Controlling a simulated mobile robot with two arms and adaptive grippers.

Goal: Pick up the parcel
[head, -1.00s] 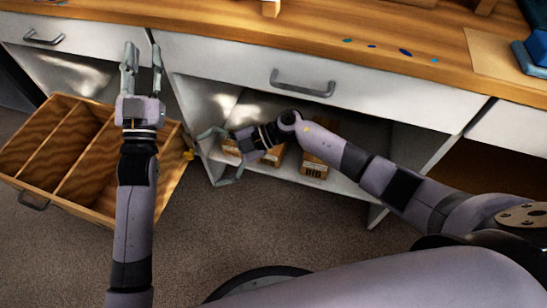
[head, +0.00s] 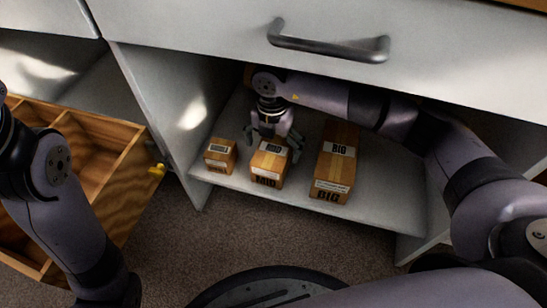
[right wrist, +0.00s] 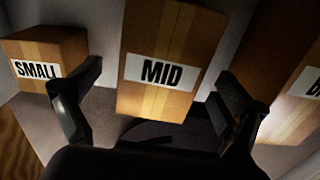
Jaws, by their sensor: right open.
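Three brown taped cardboard parcels stand in a row on the shelf of the open cabinet. The small parcel (head: 221,156) is at the left, the mid parcel (head: 267,172) in the middle, and the longer big parcel (head: 335,165) at the right. My right gripper (head: 271,148) is open, reaching down from above and behind the mid parcel. In the right wrist view, the parcel labelled MID (right wrist: 165,58) lies between the spread fingers, which do not visibly press on it. The SMALL parcel (right wrist: 48,55) and the big parcel (right wrist: 293,75) flank them. My left gripper is out of view.
A white drawer front with a dark handle (head: 328,42) overhangs the cabinet shelf (head: 385,205). Cabinet walls bound the shelf left and right. A wooden divided drawer box (head: 128,165) is at the left. Carpet (head: 215,240) lies in front.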

